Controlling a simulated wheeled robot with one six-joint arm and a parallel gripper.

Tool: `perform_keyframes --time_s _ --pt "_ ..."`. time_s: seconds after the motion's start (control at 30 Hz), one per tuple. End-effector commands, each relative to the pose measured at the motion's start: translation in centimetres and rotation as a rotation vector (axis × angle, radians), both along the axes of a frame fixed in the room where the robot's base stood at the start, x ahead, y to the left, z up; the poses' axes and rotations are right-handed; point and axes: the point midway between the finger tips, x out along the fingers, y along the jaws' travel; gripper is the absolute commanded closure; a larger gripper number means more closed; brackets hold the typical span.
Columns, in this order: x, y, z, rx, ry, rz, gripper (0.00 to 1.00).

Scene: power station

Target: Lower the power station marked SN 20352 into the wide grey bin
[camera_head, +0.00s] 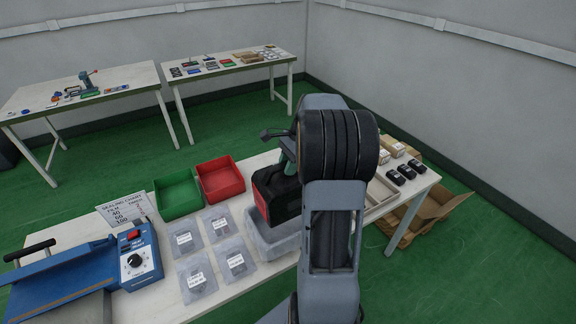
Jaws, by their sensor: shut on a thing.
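A black power station with a red front (276,196) is just left of my arm in the head view. Its serial marking cannot be read from here. My gripper (287,163) is at its top, mostly hidden behind my own arm, and is shut on it. The wide grey bin (268,244) is on the table at the near side of the power station. The power station overlaps the bin's far part in the picture, and its right side is hidden by my arm. I cannot tell how far its base is from the bin floor.
A green bin (178,194) and a red bin (220,179) stand at the left. Several bagged items (236,262) lie before them, with a blue sealer (135,258) further left. Small black items (405,171) and boxes are right of my arm. An open carton (430,215) is on the floor.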

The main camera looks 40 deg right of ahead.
Motion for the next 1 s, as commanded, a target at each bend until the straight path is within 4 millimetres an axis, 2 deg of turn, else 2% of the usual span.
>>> perform_keyframes --time_s 0.37,1.0 --pt "0.1 -0.1 -1.4 -0.003 -0.007 -0.002 1.00" --pt "0.1 0.0 -7.8 -0.003 -0.007 0.001 1.00"
